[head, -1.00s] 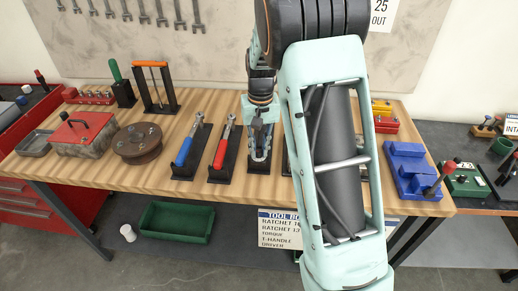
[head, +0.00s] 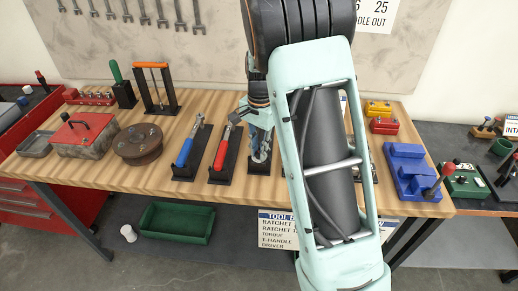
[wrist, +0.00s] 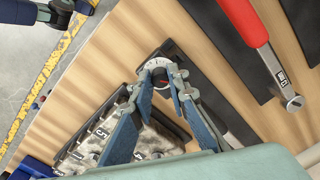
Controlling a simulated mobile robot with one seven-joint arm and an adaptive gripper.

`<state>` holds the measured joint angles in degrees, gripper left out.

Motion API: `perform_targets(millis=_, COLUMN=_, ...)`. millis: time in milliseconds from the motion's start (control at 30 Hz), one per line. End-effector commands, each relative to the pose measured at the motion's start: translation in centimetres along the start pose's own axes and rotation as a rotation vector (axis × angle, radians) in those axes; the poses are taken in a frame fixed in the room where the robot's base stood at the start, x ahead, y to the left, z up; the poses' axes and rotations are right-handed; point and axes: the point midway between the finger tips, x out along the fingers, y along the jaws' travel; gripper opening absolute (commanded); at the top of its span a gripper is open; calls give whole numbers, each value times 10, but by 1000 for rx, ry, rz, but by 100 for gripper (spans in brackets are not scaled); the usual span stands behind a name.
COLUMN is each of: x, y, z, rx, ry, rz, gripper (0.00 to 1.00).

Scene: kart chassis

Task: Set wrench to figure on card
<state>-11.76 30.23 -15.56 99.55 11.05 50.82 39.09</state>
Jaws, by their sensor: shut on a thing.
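My gripper (wrist: 161,88) is over a black stand (wrist: 185,62) and its fingers are closed on a small round grey collar or knob (wrist: 159,64) with a red mark, which I take to be part of the wrench. The figures on it are too small to read. The wrench's remaining length is mostly hidden by my fingers. In the head view my gripper (head: 261,146) is on the stand right of the red-handled ratchet (head: 225,146).
The blue-handled ratchet (head: 187,147) stands left of the red one. A brown round part (head: 139,146) and a red-topped box (head: 82,135) are farther left. A blue block (head: 408,172) is at the right. My arm hides the table's middle right.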

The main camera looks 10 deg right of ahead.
Motion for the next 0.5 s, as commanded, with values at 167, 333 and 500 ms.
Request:
perform_targets(millis=167, x=-1, y=0, z=0, rx=44, ry=2, rz=-2, gripper=0)
perform_targets(millis=333, x=-1, y=0, z=0, rx=58, ry=2, rz=-2, gripper=0)
perform_targets(millis=500, x=0, y=0, z=0, rx=59, ry=2, rz=-2, gripper=0)
